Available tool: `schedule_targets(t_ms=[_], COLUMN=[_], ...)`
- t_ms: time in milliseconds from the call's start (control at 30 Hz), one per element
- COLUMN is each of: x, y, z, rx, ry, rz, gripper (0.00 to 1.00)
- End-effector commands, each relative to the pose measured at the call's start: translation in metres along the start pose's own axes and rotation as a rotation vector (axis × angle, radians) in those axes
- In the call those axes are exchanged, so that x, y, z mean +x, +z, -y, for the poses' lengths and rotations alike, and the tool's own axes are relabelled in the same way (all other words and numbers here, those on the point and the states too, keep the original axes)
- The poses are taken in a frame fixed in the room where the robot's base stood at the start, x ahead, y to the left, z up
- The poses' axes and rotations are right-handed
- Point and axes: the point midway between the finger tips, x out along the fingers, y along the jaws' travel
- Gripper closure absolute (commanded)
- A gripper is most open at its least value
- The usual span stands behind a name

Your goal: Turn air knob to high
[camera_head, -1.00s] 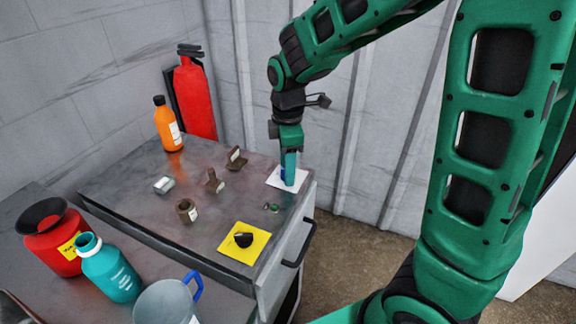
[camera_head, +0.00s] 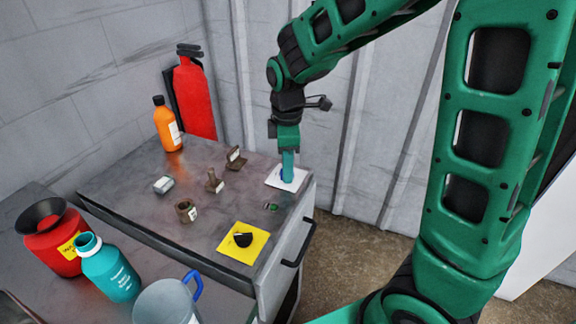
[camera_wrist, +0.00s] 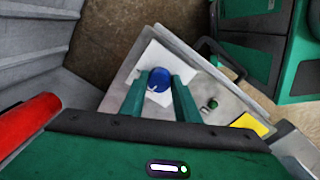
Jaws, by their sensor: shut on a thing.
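A blue knob (camera_wrist: 158,80) with a small white mark sits on a white plate (camera_wrist: 141,66) at the corner of the metal cabinet top. My gripper (camera_wrist: 160,77) points down over it, with one finger on each side, shut on the knob. In the head view the fingers (camera_head: 288,168) hide most of the knob, and the white plate (camera_head: 273,180) shows around them. I cannot read any label on the plate. A second, black knob (camera_head: 243,239) sits on a yellow plate (camera_head: 232,250) nearer the front.
Small brown fittings, such as an upright one (camera_head: 213,182), and a green button (camera_head: 271,207) are on the cabinet top (camera_head: 150,205). An orange bottle (camera_head: 167,125) and a fire extinguisher (camera_head: 193,95) stand behind. A red container (camera_head: 52,238), teal bottle (camera_head: 108,270) and jug (camera_head: 165,303) stand at front left.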

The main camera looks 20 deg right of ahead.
Motion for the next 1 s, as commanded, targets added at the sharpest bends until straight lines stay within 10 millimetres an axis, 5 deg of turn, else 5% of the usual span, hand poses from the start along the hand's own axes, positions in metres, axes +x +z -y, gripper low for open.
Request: schedule_targets(t_ms=[1000], x=[-0.0022], y=[-0.0048], z=[-0.0054], rx=[0.900], ry=[0.008], rz=[0.037], gripper=[0.94])
